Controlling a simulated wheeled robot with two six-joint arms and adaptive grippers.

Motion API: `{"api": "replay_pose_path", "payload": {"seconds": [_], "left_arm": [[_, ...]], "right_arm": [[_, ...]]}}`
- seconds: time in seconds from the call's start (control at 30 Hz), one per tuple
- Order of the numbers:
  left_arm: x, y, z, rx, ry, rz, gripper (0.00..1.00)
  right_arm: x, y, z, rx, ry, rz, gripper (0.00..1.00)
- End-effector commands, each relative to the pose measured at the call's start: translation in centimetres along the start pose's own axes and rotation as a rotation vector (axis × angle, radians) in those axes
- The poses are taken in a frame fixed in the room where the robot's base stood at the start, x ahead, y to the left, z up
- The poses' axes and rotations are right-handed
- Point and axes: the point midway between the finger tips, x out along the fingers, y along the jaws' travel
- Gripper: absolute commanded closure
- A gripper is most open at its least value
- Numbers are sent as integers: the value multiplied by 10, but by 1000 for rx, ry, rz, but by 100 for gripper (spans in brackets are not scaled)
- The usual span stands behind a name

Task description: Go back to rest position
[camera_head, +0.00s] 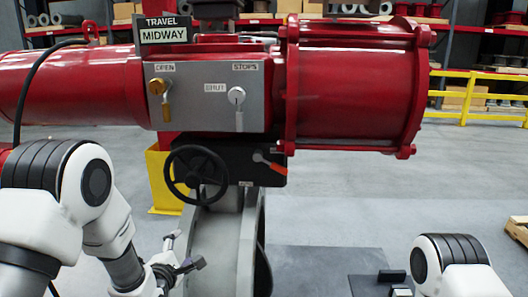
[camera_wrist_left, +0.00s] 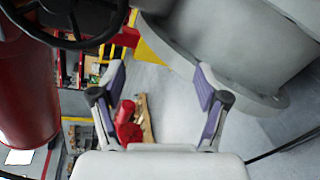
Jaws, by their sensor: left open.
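My left gripper (camera_head: 183,252) is below the black handwheel (camera_head: 196,174), close to the grey valve body (camera_head: 220,245). In the left wrist view its fingers (camera_wrist_left: 160,88) are spread with nothing between them. The red actuator (camera_head: 355,90) lies across the upper head view, with a grey panel (camera_head: 205,100) bearing a brass OPEN handle (camera_head: 160,98) and a silver handle (camera_head: 237,105). A sign above reads TRAVEL MIDWAY (camera_head: 165,30). My right arm (camera_head: 455,265) is at bottom right; dark parts (camera_head: 391,276) beside it may be its gripper, mostly out of frame.
A red-orange lever (camera_head: 268,161) sticks out of the black box right of the handwheel. A yellow block (camera_head: 162,182) stands behind the valve. A yellow railing (camera_head: 475,95) and shelves are at the back. The grey floor (camera_head: 360,200) right of the valve is mostly clear.

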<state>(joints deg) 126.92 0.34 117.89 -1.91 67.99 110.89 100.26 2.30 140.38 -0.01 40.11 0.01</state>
Motion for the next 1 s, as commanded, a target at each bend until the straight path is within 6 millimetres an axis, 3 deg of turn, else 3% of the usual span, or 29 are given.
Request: {"api": "replay_pose_path", "payload": {"seconds": [0.03,0.1,0.17,0.3,0.37,0.43,0.5,0.6,0.7,0.87,0.97,1.0], "left_arm": [[-11,-44,-18,-3,38,-92,25],[-32,-102,-41,30,88,-225,25],[-57,-148,-59,106,120,-349,25],[-135,-243,-95,377,125,-677,25],[-178,-276,-108,528,79,-836,25],[-233,-307,-118,738,-36,-1030,25],[-280,-323,-123,960,-216,-1187,25],[-317,-328,-123,1232,-495,-1291,25],[-331,-330,-123,1419,-710,-1309,25],[-324,-329,-123,1563,-816,-1251,25],[-259,-321,-123,1674,-700,-1066,25],[-220,-308,-120,1730,-629,-956,25]], "right_arm": [[-3,0,0,0,0,0,60],[-5,0,0,0,0,0,60],[-6,0,0,0,0,0,60],[-10,0,0,0,0,0,60],[-11,0,0,0,0,0,60],[-12,0,0,0,0,0,60],[-12,0,0,0,0,0,60],[-11,0,0,0,0,0,60],[-11,0,0,0,0,0,60],[-11,0,0,0,0,0,60],[-12,0,0,0,0,0,60],[-15,0,0,0,0,0,60]]}}
